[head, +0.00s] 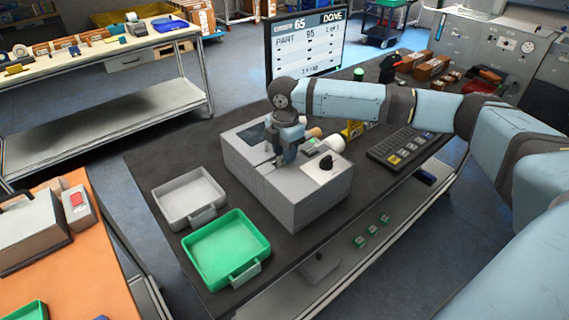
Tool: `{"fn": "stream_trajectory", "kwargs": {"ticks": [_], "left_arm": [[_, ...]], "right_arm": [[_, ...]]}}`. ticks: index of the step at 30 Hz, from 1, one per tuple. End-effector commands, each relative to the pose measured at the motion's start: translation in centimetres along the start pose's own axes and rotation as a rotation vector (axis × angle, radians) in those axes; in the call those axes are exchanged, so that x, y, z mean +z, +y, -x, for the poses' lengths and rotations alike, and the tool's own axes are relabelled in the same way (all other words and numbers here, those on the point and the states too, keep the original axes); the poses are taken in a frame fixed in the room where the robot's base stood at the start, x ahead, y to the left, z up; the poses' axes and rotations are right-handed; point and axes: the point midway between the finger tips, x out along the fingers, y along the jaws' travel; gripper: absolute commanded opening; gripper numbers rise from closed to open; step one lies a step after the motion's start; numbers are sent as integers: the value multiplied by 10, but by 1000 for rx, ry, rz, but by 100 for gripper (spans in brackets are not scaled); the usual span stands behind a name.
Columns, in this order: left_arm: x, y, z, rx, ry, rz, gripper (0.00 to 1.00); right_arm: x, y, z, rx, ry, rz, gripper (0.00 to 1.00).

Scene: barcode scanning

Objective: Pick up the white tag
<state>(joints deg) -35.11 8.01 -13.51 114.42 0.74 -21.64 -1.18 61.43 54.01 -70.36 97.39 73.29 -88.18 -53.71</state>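My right arm comes in from the right, and its gripper (279,162) points down at the top of a grey box-shaped station (300,200) on the dark table. The fingertips are small and partly hidden by the gripper body, so I cannot tell whether they are open or shut, or hold anything. I cannot make out a white tag for certain. A white rounded piece (334,144) shows just right of the gripper, at the station's back edge; I cannot tell what it is. My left gripper is not in view.
A grey tray (188,198) and a green tray (226,250) lie left of the station. A keypad (402,146) lies to its right, and a monitor (307,44) stands behind. An orange-topped table (88,270) is at the lower left.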

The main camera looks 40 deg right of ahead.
Motion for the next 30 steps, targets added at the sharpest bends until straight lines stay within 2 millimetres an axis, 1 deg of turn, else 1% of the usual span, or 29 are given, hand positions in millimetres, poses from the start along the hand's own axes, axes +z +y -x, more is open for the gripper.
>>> {"fn": "stream_trajectory", "kwargs": {"ticks": [1, 4, 11, 12, 16, 26, 30], "left_arm": [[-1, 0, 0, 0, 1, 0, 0], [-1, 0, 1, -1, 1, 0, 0], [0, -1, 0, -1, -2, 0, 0], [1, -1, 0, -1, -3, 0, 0], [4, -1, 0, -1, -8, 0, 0], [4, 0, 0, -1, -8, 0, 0], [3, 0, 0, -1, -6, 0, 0]], "right_arm": [[0, 0, -6, 0, 0, -1, 34], [0, 0, -14, -1, 0, 0, 34], [0, 0, -16, 1, 0, 0, 34], [0, 0, -16, 1, 0, 0, 29], [0, 0, -16, 1, 0, 0, 0], [0, 0, -16, 1, 0, 0, 0], [0, 0, -12, 1, 0, 0, 0]]}}
